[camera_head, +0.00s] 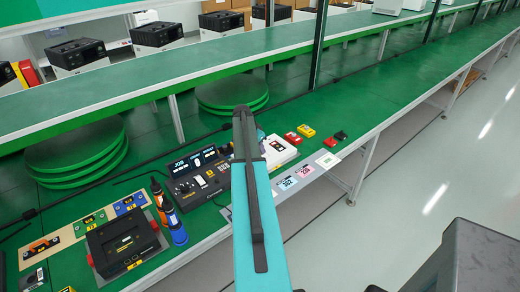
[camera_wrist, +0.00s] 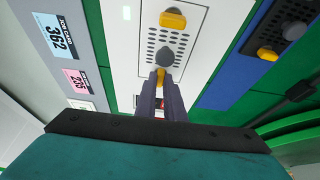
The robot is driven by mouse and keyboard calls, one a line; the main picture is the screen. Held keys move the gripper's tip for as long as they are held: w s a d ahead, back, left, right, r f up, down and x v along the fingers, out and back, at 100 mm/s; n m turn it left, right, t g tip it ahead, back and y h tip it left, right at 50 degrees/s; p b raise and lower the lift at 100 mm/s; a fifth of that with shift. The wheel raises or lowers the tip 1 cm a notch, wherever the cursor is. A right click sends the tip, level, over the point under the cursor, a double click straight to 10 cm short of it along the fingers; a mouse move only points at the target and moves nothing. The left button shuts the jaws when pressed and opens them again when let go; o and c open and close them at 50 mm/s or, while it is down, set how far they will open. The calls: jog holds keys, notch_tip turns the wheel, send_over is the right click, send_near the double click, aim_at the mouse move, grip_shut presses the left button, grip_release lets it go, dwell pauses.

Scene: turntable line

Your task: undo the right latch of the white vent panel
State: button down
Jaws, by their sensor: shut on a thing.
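The white vent panel (camera_wrist: 206,40) fills the upper middle of the wrist view, with dark vent holes and a grey knob (camera_wrist: 165,57) at its centre. One yellow latch (camera_wrist: 173,18) sits beyond the vent holes. The right latch (camera_wrist: 160,76), also yellow, is at the near end and shows only partly between my fingers. My gripper (camera_wrist: 161,82) is shut on this right latch. In the head view the white panel (camera_head: 282,153) shows beside my arm, which hides part of it and my fingertips.
A blue panel (camera_wrist: 229,88) with a yellow latch and grey knob lies beside the white one. Job cards (camera_wrist: 57,38) lie on its other side. In the head view a black console (camera_head: 195,182) stands left of my arm, and red and yellow blocks (camera_head: 306,131) lie beyond the panel.

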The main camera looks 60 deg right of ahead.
jog(key=shift+n+b, duration=0.4)
jog(key=shift+s+f+n+t+b, duration=0.1)
jog(key=shift+n+t+b, duration=0.45)
jog(key=shift+n, duration=0.25)
jog(key=n+t+b, duration=0.1)
jog(key=n, duration=0.1)
jog(key=shift+s+n+b, duration=0.1)
jog(key=shift+n+b, duration=0.2)
jog(key=n+t+b, duration=0.1)
jog(key=n, duration=0.1)
jog(key=n+t+b, duration=0.1)
jog(key=n, duration=0.2)
jog(key=shift+s+d+n+y, duration=0.2)
jog(key=shift+n+y, duration=0.1)
jog(key=shift+y, duration=0.1)
jog(key=n+t+y+b, duration=0.1)
jog(key=n, duration=0.3)
jog(key=shift+d, duration=0.15)
jog(key=shift+s+n+t+y+b, duration=0.1)
jog(key=shift+n+t+y+b, duration=0.15)
jog(key=shift+n+y+b, duration=0.7)
jog(key=shift+n+h, duration=0.35)
jog(key=shift+n, duration=0.2)
jog(key=c, duration=1.8)
grip_release()
jog(key=shift+c, duration=0.2)
